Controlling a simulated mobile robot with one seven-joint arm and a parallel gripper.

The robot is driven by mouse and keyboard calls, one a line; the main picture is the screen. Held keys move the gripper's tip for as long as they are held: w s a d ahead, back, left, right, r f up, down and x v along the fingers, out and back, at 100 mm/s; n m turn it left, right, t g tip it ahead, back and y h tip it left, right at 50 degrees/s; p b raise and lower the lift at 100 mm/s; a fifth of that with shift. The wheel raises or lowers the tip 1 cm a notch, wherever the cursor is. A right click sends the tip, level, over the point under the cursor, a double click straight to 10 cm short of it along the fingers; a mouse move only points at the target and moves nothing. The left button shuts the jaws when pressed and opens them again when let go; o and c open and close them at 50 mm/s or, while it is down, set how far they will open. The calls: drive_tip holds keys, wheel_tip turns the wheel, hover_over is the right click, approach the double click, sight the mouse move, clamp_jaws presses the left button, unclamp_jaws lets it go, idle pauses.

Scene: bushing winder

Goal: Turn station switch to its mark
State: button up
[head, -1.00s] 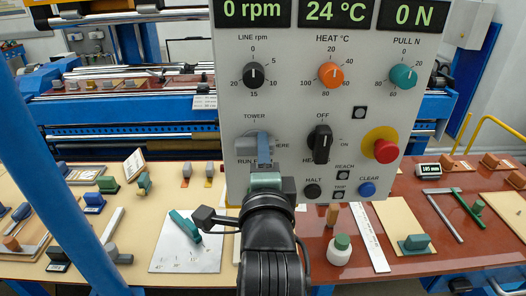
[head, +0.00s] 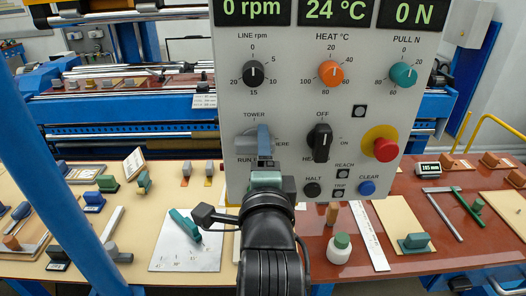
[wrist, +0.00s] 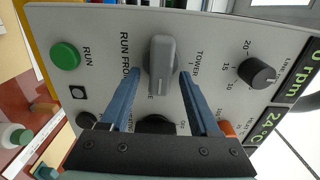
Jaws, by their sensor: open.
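The station switch is a grey bar knob (wrist: 160,62) on the panel, between the marks TOWER and HERE. In the wrist view its long side runs from top to bottom, with its lower end toward the partly hidden HERE mark. In the head view its grey body (head: 244,144) shows left of my gripper's blue finger and is partly hidden. My gripper (wrist: 160,86) is open, with one blue finger on each side of the knob and a visible gap to each. In the head view my gripper (head: 264,140) is in front of the panel.
A black heat switch (head: 320,142) and a red stop button (head: 386,150) are to the right on the panel (head: 290,105). A green RUN button (wrist: 65,56) is beside the switch. Black HALT (head: 312,189) and blue CLEAR (head: 367,188) buttons sit lower. Tables with tools lie below.

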drive_tip(key=shift+s, duration=0.1)
drive_tip(key=s+p, duration=0.4)
drive_tip(key=s, duration=0.8)
drive_tip(key=shift+s, duration=0.35)
